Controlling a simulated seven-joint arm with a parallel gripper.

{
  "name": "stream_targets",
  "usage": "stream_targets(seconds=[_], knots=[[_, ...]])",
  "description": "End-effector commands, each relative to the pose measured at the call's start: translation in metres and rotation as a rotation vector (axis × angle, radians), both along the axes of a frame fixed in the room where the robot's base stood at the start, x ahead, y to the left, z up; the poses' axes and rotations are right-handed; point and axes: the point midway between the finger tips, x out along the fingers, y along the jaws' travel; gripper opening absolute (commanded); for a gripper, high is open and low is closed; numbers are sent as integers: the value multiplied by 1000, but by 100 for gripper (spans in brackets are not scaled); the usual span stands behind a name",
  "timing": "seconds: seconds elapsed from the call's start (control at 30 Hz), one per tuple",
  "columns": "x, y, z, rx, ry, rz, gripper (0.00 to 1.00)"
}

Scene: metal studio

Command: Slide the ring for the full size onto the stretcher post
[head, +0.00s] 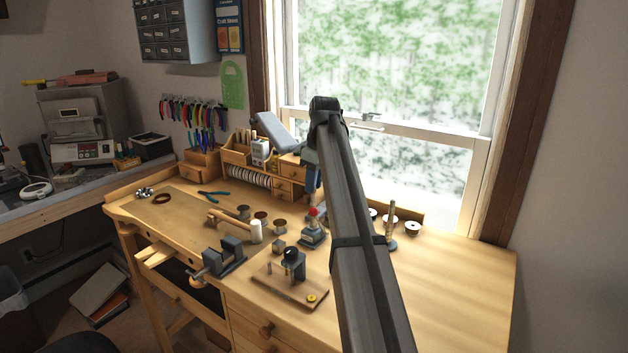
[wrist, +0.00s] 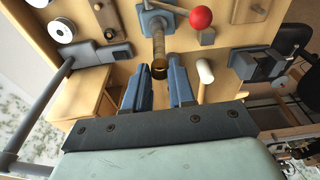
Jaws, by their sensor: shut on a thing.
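My gripper (wrist: 159,75) has its two blue fingers pointing down, shut on a small brass-coloured ring (wrist: 159,70) between the tips. The stretcher post (wrist: 158,42) is a ridged, brownish metal column behind the ring in the wrist view, in line with it. I cannot tell whether the ring is around the post end or above it. The post rises from a blue-grey base beside a red ball knob (wrist: 201,17). In the head view my gripper (head: 312,180) is above the red knob (head: 313,212); the ring and post are hidden there.
A separate upright rod (head: 391,217) and white spools (head: 412,227) stand to the right. A vise (head: 228,253) and a board with a small press (head: 288,280) are nearer the front. A drawer organizer (head: 255,165) is behind. The bench's right side is clear.

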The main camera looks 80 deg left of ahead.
Motion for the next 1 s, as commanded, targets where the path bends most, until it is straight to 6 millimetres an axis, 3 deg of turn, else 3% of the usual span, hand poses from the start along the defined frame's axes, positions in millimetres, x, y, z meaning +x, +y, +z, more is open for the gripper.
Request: stream_targets(seconds=[1.0], knots=[[0, 0, -18, 0, 0, 0, 0]])
